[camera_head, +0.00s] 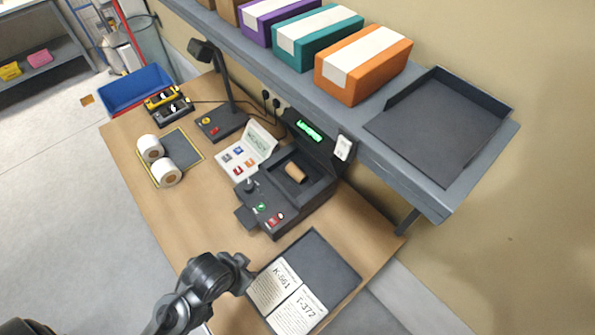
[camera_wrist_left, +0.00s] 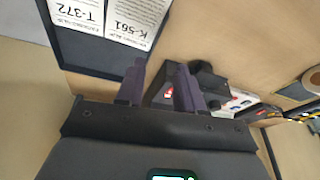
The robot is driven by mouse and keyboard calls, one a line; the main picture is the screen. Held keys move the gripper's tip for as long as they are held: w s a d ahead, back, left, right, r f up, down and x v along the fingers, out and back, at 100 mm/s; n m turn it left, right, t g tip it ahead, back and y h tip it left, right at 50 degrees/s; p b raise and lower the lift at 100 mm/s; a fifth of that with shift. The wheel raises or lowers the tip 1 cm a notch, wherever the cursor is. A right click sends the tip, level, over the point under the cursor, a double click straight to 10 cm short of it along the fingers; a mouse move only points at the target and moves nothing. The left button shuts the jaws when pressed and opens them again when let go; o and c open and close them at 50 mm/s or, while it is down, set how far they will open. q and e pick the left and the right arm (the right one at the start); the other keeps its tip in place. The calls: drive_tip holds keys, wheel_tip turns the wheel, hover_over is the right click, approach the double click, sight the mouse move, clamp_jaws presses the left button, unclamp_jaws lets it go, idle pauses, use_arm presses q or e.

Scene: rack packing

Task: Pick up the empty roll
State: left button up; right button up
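The empty roll (camera_head: 295,173) is a small brown cardboard tube lying in the open bay of the dark label printer (camera_head: 312,196) in the head view. I cannot make it out in the left wrist view, where only part of the printer (camera_wrist_left: 158,92) shows behind the fingers. My left gripper (camera_head: 243,270) is in front of the printer, beside the dark label tray, well apart from the roll. Its two fingers (camera_wrist_left: 160,66) are spread with nothing between them. My right gripper is in neither view.
Two white rolls (camera_head: 166,173) stand on a mat at the table's left. The dark tray (camera_head: 335,261) holds two printed labels. A lamp (camera_head: 222,85) and blue bin (camera_head: 135,90) stand at the back. A shelf with boxes (camera_head: 365,65) overhangs the right side.

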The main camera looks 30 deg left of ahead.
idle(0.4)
use_arm(q)
drive_tip(key=o, duration=1.2)
